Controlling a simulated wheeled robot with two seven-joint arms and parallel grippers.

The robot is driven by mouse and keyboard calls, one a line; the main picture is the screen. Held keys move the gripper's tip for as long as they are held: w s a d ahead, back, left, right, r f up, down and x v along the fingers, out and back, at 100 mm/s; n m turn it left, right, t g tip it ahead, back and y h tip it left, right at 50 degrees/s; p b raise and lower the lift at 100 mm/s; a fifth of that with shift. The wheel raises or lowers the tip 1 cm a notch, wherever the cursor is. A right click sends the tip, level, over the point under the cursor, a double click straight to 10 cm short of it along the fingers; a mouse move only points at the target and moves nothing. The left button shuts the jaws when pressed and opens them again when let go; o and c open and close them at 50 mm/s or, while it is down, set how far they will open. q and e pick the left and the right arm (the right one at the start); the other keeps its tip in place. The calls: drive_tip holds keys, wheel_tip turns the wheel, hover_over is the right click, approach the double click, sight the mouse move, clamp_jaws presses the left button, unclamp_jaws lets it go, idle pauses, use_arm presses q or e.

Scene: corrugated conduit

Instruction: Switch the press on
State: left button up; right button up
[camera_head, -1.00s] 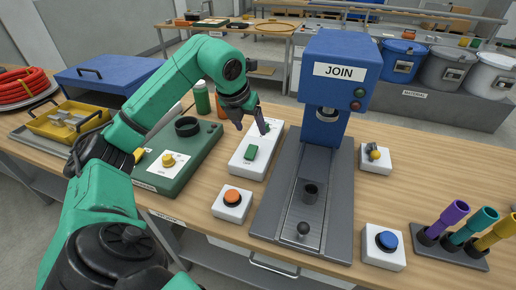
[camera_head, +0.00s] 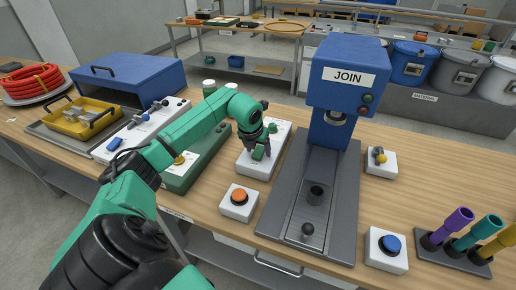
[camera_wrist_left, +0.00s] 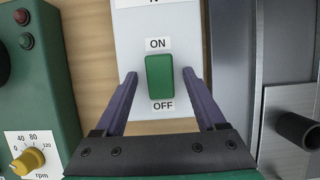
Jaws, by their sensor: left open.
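The press (camera_head: 345,75) is a blue machine labelled JOIN on a grey base, right of centre in the head view. A white switch box (camera_head: 279,139) stands just left of it. Its green rocker switch (camera_wrist_left: 160,76) shows in the left wrist view, with ON printed at its far end and OFF at its near end. My left gripper (camera_head: 262,152) is over the box at the rocker. In the left wrist view its open fingers (camera_wrist_left: 160,78) lie either side of the rocker, apart from it, with nothing between them but the switch. My right gripper is not visible.
A green rpm machine (camera_head: 180,181) stands left of the box. An orange button box (camera_head: 238,203) is in front, a blue button box (camera_head: 386,249) front right. A small lever box (camera_head: 380,162) is right of the press. Bare wood lies between them.

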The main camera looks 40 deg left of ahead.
use_arm(q)
clamp_jaws()
drive_tip(key=g+p, duration=0.1)
drive_tip(key=r+g+p, duration=0.1)
drive_tip(key=p, duration=0.1)
drive_tip(key=shift+w+h, duration=0.3)
drive_tip(key=shift+w, duration=0.05)
drive_tip(key=shift+w+a+f+g+h+p, duration=0.2)
drive_tip(key=shift+f+g+h+p, duration=0.1)
drive_tip(key=shift+g+p, duration=0.3)
drive_tip(key=shift+f+g, duration=0.1)
drive_tip(key=shift+g, duration=0.6)
unclamp_jaws()
